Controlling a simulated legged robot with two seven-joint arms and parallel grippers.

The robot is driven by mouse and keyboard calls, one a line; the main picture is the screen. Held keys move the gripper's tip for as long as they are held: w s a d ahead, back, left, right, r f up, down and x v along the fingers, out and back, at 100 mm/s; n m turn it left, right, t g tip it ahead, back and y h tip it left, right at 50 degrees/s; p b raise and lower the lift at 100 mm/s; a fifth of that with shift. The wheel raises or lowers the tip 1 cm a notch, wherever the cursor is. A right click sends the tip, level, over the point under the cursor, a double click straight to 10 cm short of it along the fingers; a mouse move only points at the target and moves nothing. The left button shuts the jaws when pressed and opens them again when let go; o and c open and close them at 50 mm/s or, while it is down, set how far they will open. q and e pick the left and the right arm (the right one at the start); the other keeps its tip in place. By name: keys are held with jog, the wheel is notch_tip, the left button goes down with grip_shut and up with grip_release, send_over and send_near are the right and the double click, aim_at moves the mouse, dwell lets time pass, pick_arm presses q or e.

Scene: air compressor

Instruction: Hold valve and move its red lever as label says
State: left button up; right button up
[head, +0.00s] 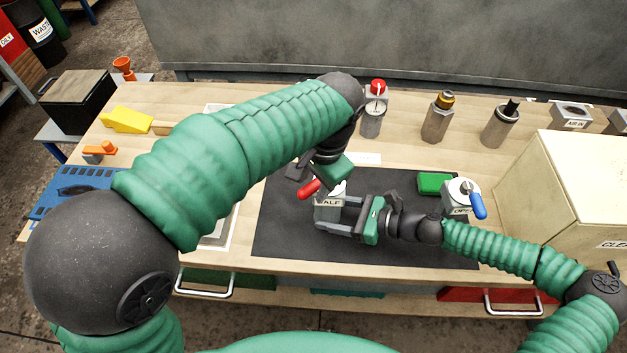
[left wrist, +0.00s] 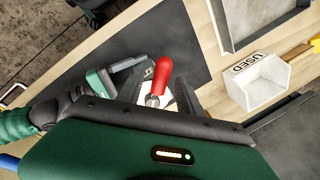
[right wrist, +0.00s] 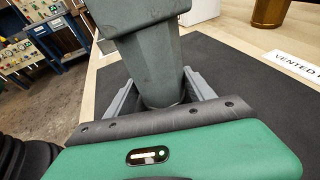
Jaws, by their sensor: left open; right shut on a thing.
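The valve (head: 329,212) is a grey body with a red lever (head: 309,189) and a label of which I read "ALF"; its first letter is unclear. It stands over the black mat (head: 285,225). My right gripper (head: 335,216) is shut on the valve body from the right; its grey body (right wrist: 155,75) shows between the fingers in the right wrist view. My left gripper (head: 303,177) is open just above the lever. In the left wrist view the red lever (left wrist: 161,76) lies between the spread fingers, with no clear contact. The left hand partly hides the valve top.
A second valve with a blue lever (head: 478,206) and a green block (head: 434,183) are on the right of the mat. Metal fittings (head: 437,118) line the back. A cream box (head: 575,190) stands at right. A white "USED" bin (left wrist: 262,82) is near the left hand.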

pick_arm(q)
grip_shut()
dwell(0.3)
dwell(1.1)
